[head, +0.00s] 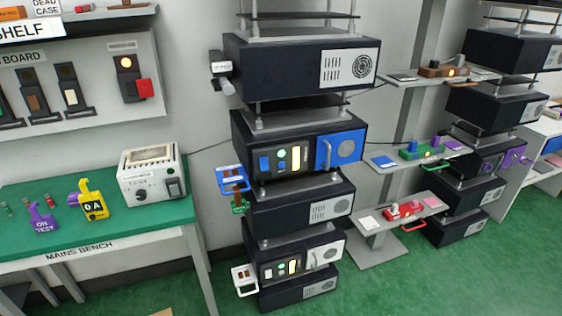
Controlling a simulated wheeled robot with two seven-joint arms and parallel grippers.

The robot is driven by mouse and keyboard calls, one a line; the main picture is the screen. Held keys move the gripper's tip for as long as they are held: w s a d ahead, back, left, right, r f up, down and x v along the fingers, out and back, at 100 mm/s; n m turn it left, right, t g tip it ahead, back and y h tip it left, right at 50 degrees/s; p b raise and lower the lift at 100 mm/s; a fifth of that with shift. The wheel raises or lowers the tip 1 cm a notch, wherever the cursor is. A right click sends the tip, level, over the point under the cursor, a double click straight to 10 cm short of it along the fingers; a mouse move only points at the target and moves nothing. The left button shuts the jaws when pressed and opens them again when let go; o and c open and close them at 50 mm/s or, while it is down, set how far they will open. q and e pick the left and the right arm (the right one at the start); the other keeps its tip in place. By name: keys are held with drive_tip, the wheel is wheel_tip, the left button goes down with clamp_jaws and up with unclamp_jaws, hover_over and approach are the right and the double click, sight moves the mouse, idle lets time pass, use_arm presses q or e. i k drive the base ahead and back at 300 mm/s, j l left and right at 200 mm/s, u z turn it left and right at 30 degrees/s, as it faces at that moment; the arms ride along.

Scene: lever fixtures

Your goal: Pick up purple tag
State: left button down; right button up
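A purple tag (42,217) marked "ON TEST" stands on the green top of the mains bench (110,223) at the left, near the front edge. It has a hook-like upper part. Neither of my grippers shows in the head view.
A white meter box (152,173) stands on the bench right of the tags. Small red and green pieces sit behind them. A wall board (78,82) with switches hangs above. A tall rack of dark units (300,140) stands right of the bench.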

sight(44, 223)
drive_tip(key=u, duration=1.55)
drive_tip(key=z, duration=2.7)
drive_tip(key=u, duration=2.7)
